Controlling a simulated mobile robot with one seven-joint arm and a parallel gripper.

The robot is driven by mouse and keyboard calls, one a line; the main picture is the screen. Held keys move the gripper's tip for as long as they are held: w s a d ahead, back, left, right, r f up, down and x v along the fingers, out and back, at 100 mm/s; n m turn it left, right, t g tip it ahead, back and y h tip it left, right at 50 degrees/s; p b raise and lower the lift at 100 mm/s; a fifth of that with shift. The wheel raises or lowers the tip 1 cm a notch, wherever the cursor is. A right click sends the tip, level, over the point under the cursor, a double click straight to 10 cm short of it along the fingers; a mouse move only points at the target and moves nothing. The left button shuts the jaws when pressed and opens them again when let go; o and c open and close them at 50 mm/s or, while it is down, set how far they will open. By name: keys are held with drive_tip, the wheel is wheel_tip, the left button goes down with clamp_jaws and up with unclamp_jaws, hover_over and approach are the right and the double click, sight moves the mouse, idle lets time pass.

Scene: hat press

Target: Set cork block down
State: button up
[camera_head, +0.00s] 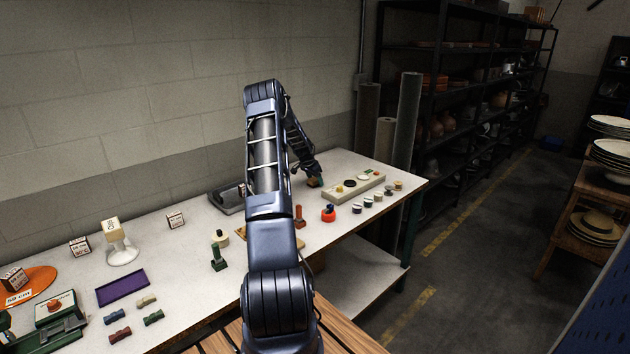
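My arm reaches up and over the white worktable, and its far end comes down toward the back of the table. My gripper (313,175) is small and dark there, just left of the pale tray. A small orange-brown block (313,183) shows right at the fingertips, low over or on the tabletop. It may be the cork block, but it is too small to be sure. I cannot tell whether the fingers are closed on it or whether it touches the table.
A pale tray (341,195) with round pieces lies right of my gripper. Several small round pots (367,202) line its front. An orange-red round item (328,215) and a brown upright tool (299,217) stand nearer. A purple tray (123,287) lies at left. Wall behind; rolls (406,118) beyond the table's right end.

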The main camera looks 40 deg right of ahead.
drive_tip(key=s+a+r+n+t+y, duration=0.15)
drive_tip(key=a+r+n, duration=0.25)
drive_tip(key=a+r, duration=2.05)
drive_tip(key=s+a+r+n+t+y, duration=0.1)
drive_tip(key=s+a+r+n, duration=0.1)
drive_tip(key=s+a+r, duration=0.45)
drive_tip(key=s+a+r+n+t+y, duration=0.15)
drive_tip(key=a+r, duration=0.25)
drive_tip(key=a, duration=0.6)
drive_tip(key=s+a+r+n, duration=0.3)
drive_tip(key=s+a+n, duration=0.2)
drive_tip(key=s+a, duration=0.8)
drive_tip(key=s+a+f+n, duration=0.3)
drive_tip(key=s+a+n, duration=0.2)
drive_tip(key=s+a, duration=0.6)
drive_tip(key=s, duration=0.3)
drive_tip(key=shift+a+t+y, duration=0.3)
drive_tip(key=shift+a, duration=0.05)
